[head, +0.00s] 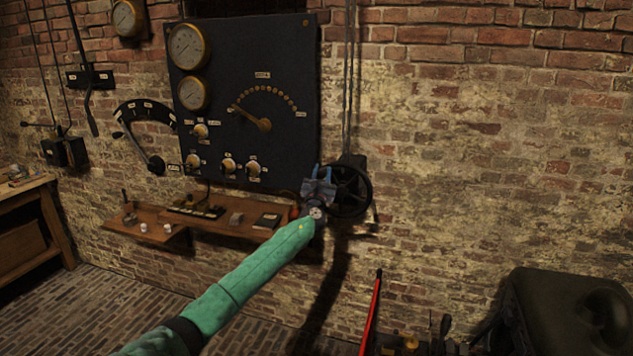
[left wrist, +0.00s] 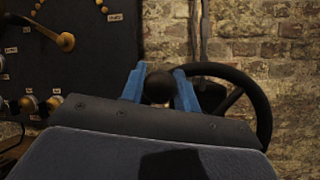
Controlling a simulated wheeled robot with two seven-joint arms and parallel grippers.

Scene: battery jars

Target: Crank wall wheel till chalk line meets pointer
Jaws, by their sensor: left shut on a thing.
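The black wall wheel (head: 366,190) is mounted on the brick wall, just right of and below the dark panel. It also shows in the left wrist view (left wrist: 262,112). My left gripper (head: 319,178) is at the wheel's left side. In the left wrist view my left gripper's blue fingers (left wrist: 159,88) stand on both sides of a dark round crank knob (left wrist: 158,86) and are shut on it. My arm comes in from the lower left in a green sleeve. I cannot make out the chalk line or the pointer on the wheel. My right gripper is not in view.
A dark panel (head: 285,50) with gauges, knobs and a brass lever hangs left of the wheel. A wooden shelf (head: 220,228) with small items is below it. A red bar (head: 371,310) and a dark bulky object (head: 565,315) are at the lower right. The wall right of the wheel is bare.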

